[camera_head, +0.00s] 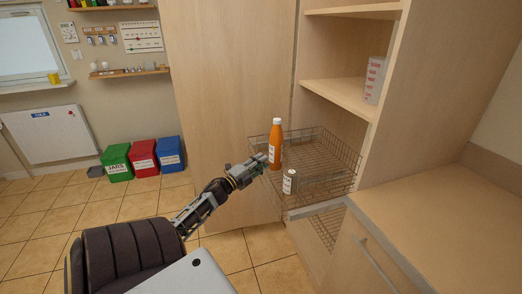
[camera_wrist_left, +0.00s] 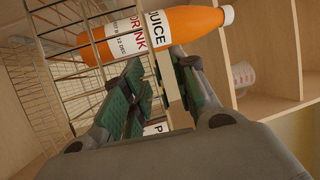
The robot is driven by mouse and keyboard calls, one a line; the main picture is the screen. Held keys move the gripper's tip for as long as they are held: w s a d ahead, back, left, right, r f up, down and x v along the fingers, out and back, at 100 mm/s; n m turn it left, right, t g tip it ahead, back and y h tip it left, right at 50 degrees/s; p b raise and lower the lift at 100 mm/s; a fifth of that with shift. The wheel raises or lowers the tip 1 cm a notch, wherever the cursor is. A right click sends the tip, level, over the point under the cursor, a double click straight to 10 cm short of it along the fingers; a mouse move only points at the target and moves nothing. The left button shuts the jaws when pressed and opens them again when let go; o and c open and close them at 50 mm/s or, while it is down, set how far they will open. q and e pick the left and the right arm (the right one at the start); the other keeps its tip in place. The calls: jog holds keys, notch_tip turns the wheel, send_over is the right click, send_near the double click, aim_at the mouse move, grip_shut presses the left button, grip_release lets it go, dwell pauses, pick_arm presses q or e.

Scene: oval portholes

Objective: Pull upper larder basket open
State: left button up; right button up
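The upper larder basket (camera_head: 318,178) is a wire basket sticking partly out of the tall wooden cabinet. An orange juice bottle (camera_head: 276,146) and a small white jar (camera_head: 289,182) stand in it. My left gripper (camera_head: 260,164) is at the basket's front end, beside the bottle. In the left wrist view the green-padded fingers (camera_wrist_left: 160,82) lie on either side of a pale strip of the basket front and look closed on it. The basket wires (camera_wrist_left: 70,55) and the bottle (camera_wrist_left: 165,30) are just beyond. My right gripper is not in view.
A lower wire basket (camera_head: 328,226) is below. A worktop (camera_head: 440,225) over a drawer with a handle stands at the right. A white labelled box (camera_head: 375,80) sits on a shelf.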

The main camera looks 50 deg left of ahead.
pick_arm(q)
jog(key=s+f, duration=0.2)
jog(key=s, duration=0.9)
jog(key=shift+s, duration=0.35)
jog(key=shift+f, duration=0.1)
dwell(0.4)
